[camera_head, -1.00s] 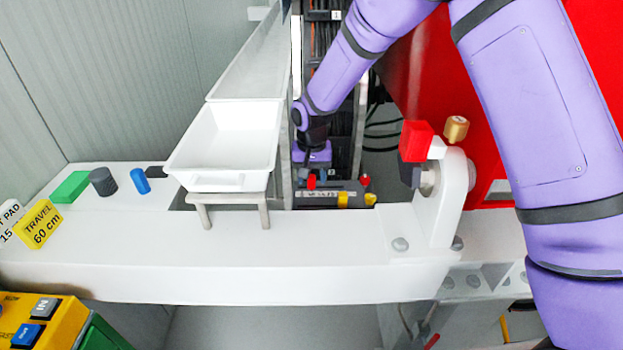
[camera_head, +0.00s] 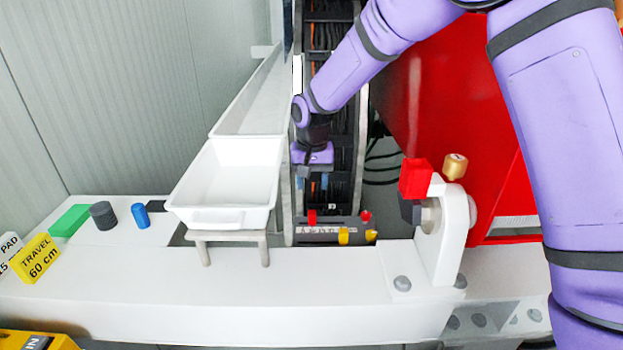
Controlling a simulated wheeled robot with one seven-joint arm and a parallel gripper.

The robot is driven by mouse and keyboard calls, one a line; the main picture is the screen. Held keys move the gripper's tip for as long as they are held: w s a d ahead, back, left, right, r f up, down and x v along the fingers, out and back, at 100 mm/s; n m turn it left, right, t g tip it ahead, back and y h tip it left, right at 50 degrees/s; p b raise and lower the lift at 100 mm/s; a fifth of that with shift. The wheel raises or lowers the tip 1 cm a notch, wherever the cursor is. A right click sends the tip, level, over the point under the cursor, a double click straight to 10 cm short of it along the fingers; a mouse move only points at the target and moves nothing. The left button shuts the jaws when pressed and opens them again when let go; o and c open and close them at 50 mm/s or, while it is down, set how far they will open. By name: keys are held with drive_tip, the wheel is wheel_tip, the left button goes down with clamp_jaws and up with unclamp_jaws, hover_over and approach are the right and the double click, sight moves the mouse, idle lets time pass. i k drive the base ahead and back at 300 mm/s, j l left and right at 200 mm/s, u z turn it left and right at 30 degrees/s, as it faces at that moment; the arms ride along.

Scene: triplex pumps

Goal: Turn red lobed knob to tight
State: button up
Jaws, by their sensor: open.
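A dark block (camera_head: 326,233) with small red and yellow knobs stands low behind the white beam. A red knob (camera_head: 311,217) is on its left part and another red knob (camera_head: 365,216) at its right end; they are too small to tell clearly which is lobed. Two yellow knobs (camera_head: 343,236) sit along its front right. My purple gripper (camera_head: 313,180) is open and empty, its two fingers pointing down. In the picture it is just above the left red knob, with a visible gap; depth is hard to judge.
A white tray (camera_head: 180,205) on a small stand is left of my gripper. A bracket with a red block (camera_head: 415,178) and a brass knob (camera_head: 455,166) stands right. A large red housing (camera_head: 430,100) is behind.

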sight(365, 216)
drive_tip(key=k, duration=1)
